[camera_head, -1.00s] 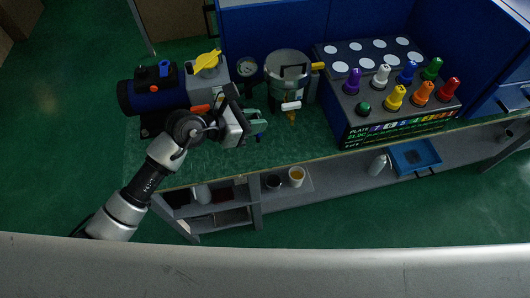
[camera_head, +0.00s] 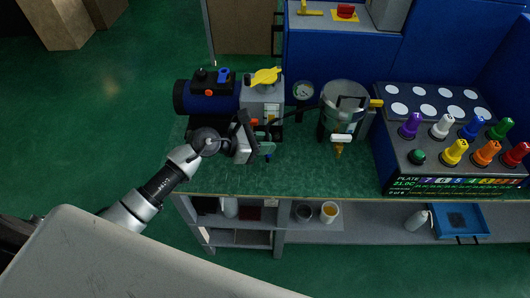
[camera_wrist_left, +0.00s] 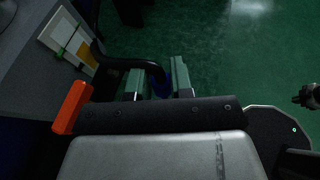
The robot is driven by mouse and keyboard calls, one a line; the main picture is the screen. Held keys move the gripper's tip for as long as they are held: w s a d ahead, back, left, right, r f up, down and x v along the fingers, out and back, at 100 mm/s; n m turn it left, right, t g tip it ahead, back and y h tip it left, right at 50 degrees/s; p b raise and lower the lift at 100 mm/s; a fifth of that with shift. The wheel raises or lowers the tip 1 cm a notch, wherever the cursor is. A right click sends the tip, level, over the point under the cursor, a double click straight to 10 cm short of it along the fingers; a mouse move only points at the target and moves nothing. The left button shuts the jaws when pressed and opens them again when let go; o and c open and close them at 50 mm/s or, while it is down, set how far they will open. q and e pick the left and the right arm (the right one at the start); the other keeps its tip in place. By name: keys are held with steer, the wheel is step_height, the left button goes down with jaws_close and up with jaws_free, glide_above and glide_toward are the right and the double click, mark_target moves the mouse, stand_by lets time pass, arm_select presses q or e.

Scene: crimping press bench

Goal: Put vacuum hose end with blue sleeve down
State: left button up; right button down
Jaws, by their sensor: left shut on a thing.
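My left gripper (camera_head: 265,149) is over the green bench top, in front of the blue and grey pump (camera_head: 212,101). Its green-grey fingers (camera_wrist_left: 159,86) are shut on the hose end with the blue sleeve (camera_wrist_left: 163,89). The sleeve shows as a small dark blue patch between the fingers, mostly hidden. The black vacuum hose (camera_wrist_left: 120,62) curves away from the fingers in the left wrist view. In the head view a dark hose runs from the gripper toward the clear vessel (camera_head: 343,101). My right gripper is not in view.
A gauge (camera_head: 303,91) stands between pump and vessel. The green bench top (camera_head: 300,177) is clear in front of the vessel. A lower shelf (camera_head: 375,228) holds cups and a blue tray (camera_head: 459,220).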

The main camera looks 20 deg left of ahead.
arm_select(q)
step_height(320, 180, down, 4)
steer(key=shift+r, duration=0.1)
steer(key=shift+f, duration=0.25)
steer(key=o, duration=0.9)
steer(key=shift+r, duration=0.1)
